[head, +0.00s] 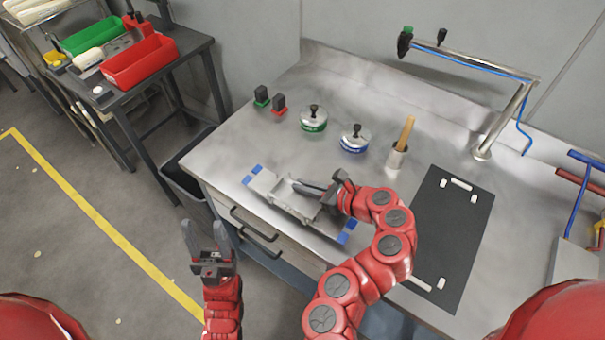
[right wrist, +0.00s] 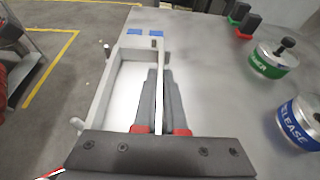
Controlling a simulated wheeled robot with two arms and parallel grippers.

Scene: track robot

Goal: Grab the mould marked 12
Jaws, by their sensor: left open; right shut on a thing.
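A pale grey open-topped mould (head: 266,183) lies near the front edge of the steel bench, between blue tape marks; no number on it is readable. It also shows in the right wrist view (right wrist: 140,43), a shallow tray with raised walls and small pegs. My right gripper (head: 304,187) is over the mould, shut on its long wall, with one finger inside and one outside; the fingers also show in the right wrist view (right wrist: 158,75). My left gripper (head: 204,233) is open and empty, in front of the bench and left of its drawer handles.
Behind the mould stand a green-banded pot (head: 313,121), a blue-banded pot (head: 354,141) and a cup with a wooden handle (head: 398,157). A black mat (head: 450,235) lies right. A bent pipe (head: 500,115) rises behind. A side table (head: 180,50) holds red and green bins.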

